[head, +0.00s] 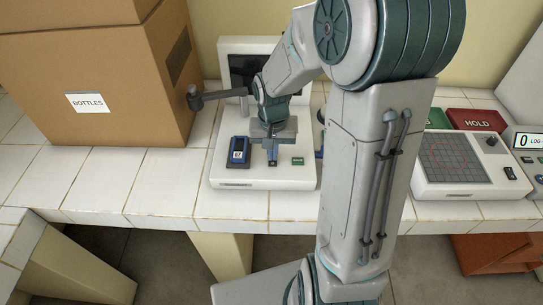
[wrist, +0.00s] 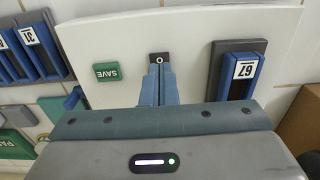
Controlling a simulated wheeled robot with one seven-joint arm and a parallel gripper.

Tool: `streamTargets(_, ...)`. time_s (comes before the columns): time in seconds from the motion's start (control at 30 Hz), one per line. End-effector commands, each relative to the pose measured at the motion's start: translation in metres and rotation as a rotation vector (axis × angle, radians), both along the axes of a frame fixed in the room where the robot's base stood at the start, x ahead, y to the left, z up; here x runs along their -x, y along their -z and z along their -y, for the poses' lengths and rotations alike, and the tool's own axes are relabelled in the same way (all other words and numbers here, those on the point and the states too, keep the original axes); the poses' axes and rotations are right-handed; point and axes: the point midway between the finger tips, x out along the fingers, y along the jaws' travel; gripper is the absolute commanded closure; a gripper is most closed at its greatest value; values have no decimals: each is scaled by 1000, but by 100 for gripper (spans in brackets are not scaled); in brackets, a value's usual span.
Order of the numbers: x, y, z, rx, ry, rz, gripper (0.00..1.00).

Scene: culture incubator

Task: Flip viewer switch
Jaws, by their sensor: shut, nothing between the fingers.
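The viewer (head: 225,175) is a white unit with a dark screen on the tiled bench. Its small black switch (wrist: 159,57), marked O, sits on the white base between the green SAVE button (wrist: 106,72) and a blue holder labelled 67 (wrist: 241,70). My gripper (head: 272,161) is over the viewer's base, pointing down, with its fingers shut and empty. In the wrist view the blue fingertips (wrist: 160,66) are right at the switch's near edge and cover part of it. I cannot tell whether they touch it. In the head view the switch is hidden by the gripper.
A cardboard box marked BOTTLES (head: 95,75) stands on the bench to the left. On the right are a white unit with a gridded pad (head: 453,158) and a red HOLD plate (head: 476,119). More blue labelled holders (wrist: 35,50) show left in the wrist view.

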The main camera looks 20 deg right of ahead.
Motion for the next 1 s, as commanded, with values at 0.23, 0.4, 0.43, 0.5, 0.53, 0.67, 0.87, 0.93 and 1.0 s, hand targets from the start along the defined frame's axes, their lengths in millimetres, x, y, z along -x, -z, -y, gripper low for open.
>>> streamTargets(0.23,0,-24,0,1,0,2,100)
streamTargets(0.4,0,-38,0,0,-1,1,100)
streamTargets(0.43,0,-40,0,0,-1,1,100)
streamTargets(0.5,0,-46,0,0,-1,1,100)
streamTargets(0.53,0,-48,0,0,-2,1,100)
streamTargets(0.67,0,-56,0,0,-2,1,100)
streamTargets(0.87,0,-56,0,0,-1,1,100)
streamTargets(0.93,0,-55,0,0,-1,1,100)
streamTargets(1.0,0,-55,0,0,-1,1,100)
